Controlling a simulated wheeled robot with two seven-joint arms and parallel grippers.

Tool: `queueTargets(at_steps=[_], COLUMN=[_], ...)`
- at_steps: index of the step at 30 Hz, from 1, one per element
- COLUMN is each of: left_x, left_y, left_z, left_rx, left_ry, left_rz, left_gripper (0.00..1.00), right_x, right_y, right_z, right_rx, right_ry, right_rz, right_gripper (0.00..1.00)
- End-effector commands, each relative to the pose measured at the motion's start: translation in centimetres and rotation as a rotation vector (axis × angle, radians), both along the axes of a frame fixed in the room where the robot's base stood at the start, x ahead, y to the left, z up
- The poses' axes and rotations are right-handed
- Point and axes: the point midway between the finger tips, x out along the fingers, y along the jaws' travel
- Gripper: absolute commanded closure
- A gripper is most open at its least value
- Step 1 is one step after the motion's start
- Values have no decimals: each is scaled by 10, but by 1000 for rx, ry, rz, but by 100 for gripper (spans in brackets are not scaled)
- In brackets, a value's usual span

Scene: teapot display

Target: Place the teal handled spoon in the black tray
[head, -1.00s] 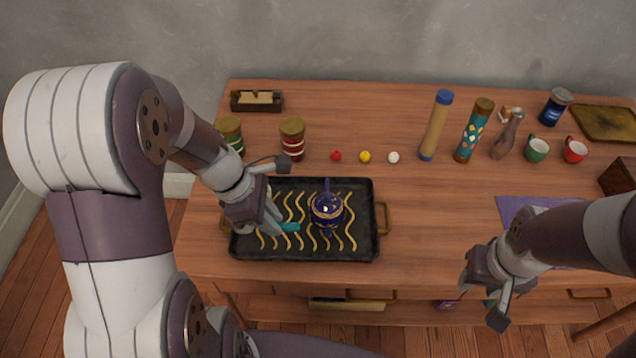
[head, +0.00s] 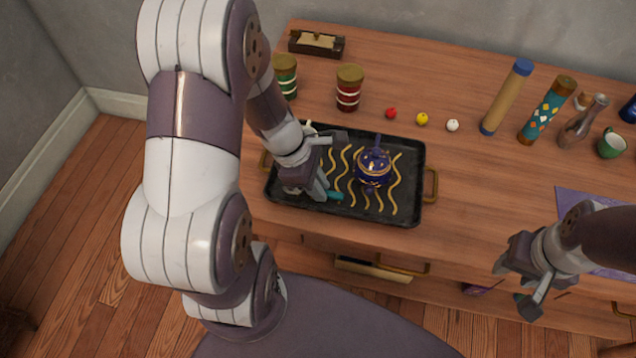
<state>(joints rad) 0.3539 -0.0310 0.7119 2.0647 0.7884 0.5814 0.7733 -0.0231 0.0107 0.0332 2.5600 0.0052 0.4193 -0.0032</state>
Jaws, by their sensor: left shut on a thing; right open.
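The black tray (head: 407,214) has gold wavy lines and gold handles and lies on the wooden cabinet top. A dark blue teapot (head: 373,168) stands on its right half. My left gripper (head: 322,194) is over the tray's left part, shut on the teal handled spoon (head: 335,196). Only a short teal piece of the spoon shows; the gripper hides the rest. I cannot tell whether the spoon touches the tray. My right gripper (head: 527,287) is open and empty, in front of the cabinet's front edge at the right.
Two striped jars, one green (head: 285,78) and one red (head: 349,90), stand behind the tray. Red, yellow and white balls (head: 452,125) lie to their right. A tan cylinder (head: 507,98), a teal patterned cylinder (head: 547,110) and a green mug (head: 611,144) stand further right. A purple cloth (head: 572,200) lies near my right arm.

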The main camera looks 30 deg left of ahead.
Motion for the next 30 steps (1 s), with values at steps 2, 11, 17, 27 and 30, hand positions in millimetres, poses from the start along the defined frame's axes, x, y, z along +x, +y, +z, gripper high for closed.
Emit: queueTargets(at_steps=[2, 11, 17, 27, 30], left_x=[0, 0, -2, -10, -13], left_y=[0, 0, 11, 42, 42], left_z=[-1, 0, 35, 105, 112], left_rx=[0, 0, 2, 1, 20], left_ry=[0, 0, -5, -2, -10], left_rz=[0, 0, 3, 2, -54], left_gripper=[70, 58, 58, 58, 58], right_x=[0, 0, 0, 0, 0], right_y=[0, 0, 0, 0, 0], right_z=[-1, 0, 19, 42, 43], right_rx=[0, 0, 0, 0, 0], right_ry=[0, 0, 0, 0, 0], right_rz=[0, 0, 0, 0, 0], right_gripper=[57, 57, 57, 57, 57])
